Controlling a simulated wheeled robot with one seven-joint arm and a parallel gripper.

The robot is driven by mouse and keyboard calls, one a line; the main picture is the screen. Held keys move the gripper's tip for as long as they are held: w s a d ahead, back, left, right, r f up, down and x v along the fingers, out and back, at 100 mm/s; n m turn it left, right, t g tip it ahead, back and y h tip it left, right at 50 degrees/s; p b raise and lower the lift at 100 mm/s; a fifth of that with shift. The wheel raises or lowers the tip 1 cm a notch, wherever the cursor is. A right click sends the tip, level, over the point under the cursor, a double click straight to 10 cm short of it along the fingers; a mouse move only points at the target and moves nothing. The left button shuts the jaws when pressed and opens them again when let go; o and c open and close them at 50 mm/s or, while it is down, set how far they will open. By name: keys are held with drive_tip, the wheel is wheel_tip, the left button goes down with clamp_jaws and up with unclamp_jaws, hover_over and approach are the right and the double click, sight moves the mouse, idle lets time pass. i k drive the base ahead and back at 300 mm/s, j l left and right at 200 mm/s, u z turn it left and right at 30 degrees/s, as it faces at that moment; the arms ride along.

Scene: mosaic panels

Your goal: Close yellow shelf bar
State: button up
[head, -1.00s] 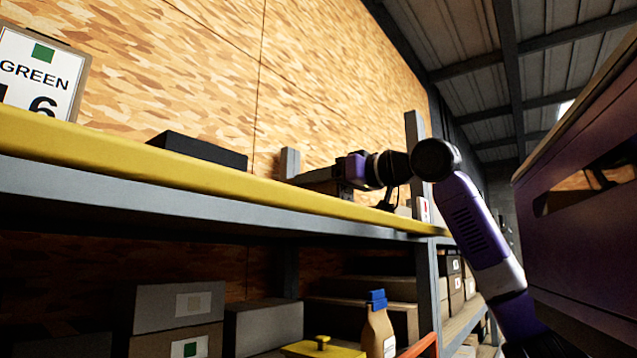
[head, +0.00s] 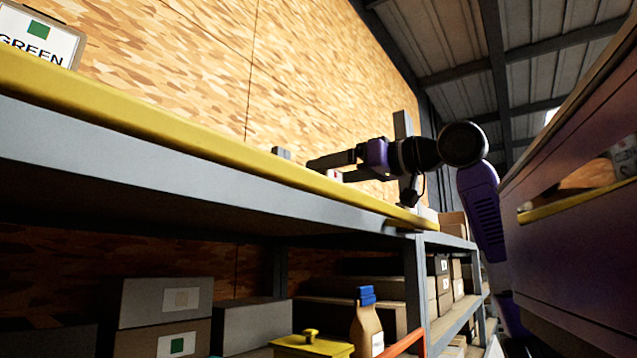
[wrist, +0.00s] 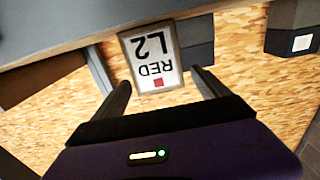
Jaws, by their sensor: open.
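A long yellow bar (head: 190,140) runs along the front edge of the upper shelf (head: 190,172) in the head view, from the left edge down to the right. My gripper (head: 325,167) is above the bar's far half, pointing left, apart from it as far as I can see. In the wrist view my gripper (wrist: 160,80) has its two dark fingers spread apart with nothing held between them. The wrist view is upside down and shows a RED L2 sign (wrist: 153,60) beyond the fingers. I cannot make out the yellow bar in that view.
A GREEN sign (head: 40,38) stands at the upper left against the wood-patterned wall (head: 170,60). A grey upright (head: 415,290) supports the shelf.

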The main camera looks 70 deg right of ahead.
sight(26, 77)
drive_tip(key=k+j, duration=0.15)
drive_tip(key=k, duration=0.3)
drive_tip(key=k+j, duration=0.2)
drive_tip(key=k, duration=0.3)
